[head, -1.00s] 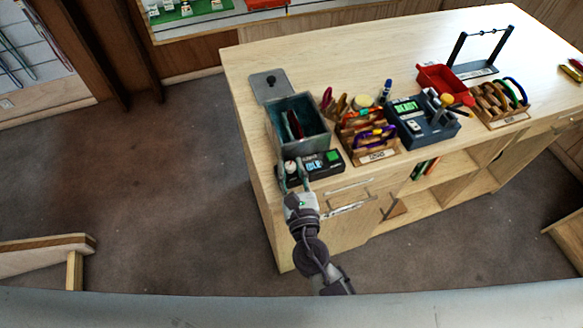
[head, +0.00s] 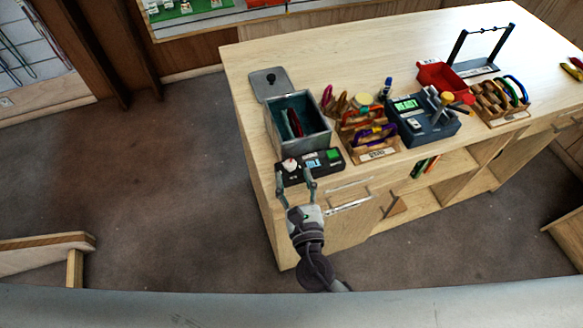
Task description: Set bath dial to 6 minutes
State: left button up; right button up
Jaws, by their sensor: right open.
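The bath is a grey tank with a teal inside (head: 313,138) at the left end of the wooden counter. On its black control panel (head: 284,181) sit a white dial (head: 290,165), a small lit display (head: 312,162) and a green button (head: 333,154). The dial's setting is too small to read. My right gripper (head: 294,181) is open and empty in front of the panel. Its two fingers are spread, one below the dial and one below the display, and it appears clear of the dial. My left gripper is not in view.
A grey lid with a black knob (head: 270,83) lies behind the tank. Red and green items (head: 293,123) are in the tank. A wooden rack of colourful gear (head: 370,135) and a dark device with a green screen (head: 425,120) stand to the right.

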jog(key=s+d, duration=0.1)
jog(key=s, duration=0.7)
jog(key=shift+s+d, duration=0.25)
jog(key=shift+d, duration=0.05)
jog(key=s+d+f+m+g+h+b, duration=0.1)
jog(key=s+d+f+m+g, duration=0.3)
jog(key=f, duration=0.8)
jog(key=s+d+f+m+g+h, duration=0.1)
jog(key=d+f+m+g, duration=0.4)
jog(key=f, duration=0.6)
jog(key=s+d+f+m+g+h+b, duration=0.1)
jog(key=s+d+f+m, duration=0.35)
jog(key=f, duration=0.75)
jog(key=s+d+f+m+g+b, duration=0.1)
jog(key=s+d+f+m+g, duration=0.2)
jog(key=s+f+m, duration=0.5)
jog(key=s+d+f+m+g, duration=0.3)
jog(key=s+f+m, duration=0.4)
jog(key=s+m, duration=0.3)
jog(key=d+m, duration=0.1)
jog(key=m, duration=0.3)
jog(key=shift+d+f+g+b, duration=0.15)
jog(key=shift+f+g+b, duration=0.2)
jog(key=shift+g, duration=0.05)
